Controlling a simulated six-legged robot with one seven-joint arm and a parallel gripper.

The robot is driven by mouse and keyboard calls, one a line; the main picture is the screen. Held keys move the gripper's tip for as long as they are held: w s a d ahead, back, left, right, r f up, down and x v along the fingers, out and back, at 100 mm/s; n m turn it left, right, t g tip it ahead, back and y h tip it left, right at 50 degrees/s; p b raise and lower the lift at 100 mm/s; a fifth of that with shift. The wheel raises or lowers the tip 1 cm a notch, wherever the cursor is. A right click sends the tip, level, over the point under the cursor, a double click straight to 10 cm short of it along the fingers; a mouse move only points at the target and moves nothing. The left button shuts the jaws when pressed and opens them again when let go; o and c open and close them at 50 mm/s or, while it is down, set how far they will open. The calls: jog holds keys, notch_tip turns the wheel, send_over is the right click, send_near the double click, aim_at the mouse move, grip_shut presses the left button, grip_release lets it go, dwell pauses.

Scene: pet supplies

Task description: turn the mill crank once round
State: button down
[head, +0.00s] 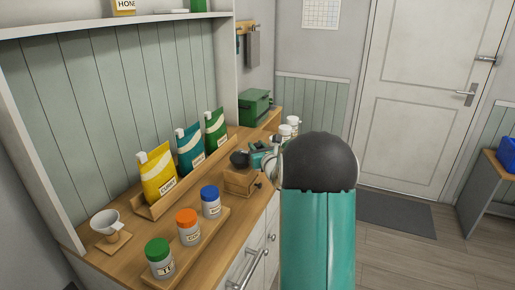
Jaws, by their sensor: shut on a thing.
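The mill has a wooden box base (238,183) on the counter, just right of the jar with the blue lid. A dark rounded part (239,158) shows above the box. My gripper (256,161) is at the top of the mill, on its right side, and is shut on the mill crank. The crank itself is mostly hidden by the gripper and too small to make out, so its angle cannot be told. My teal arm with its dark round joint fills the right foreground and hides part of the counter.
Jars with green (157,250), orange (187,216) and blue (210,193) lids stand on a wooden tray left of the mill. Yellow, teal and green bags stand behind. A green box (255,107) and white containers (290,127) stand beyond.

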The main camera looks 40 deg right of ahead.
jog(key=shift+r, duration=0.1)
jog(key=c, duration=1.2)
grip_release()
jog(key=shift+w, duration=0.1)
jog(key=shift+o, duration=0.2)
jog(key=v, duration=1.4)
jog(key=shift+d, duration=0.1)
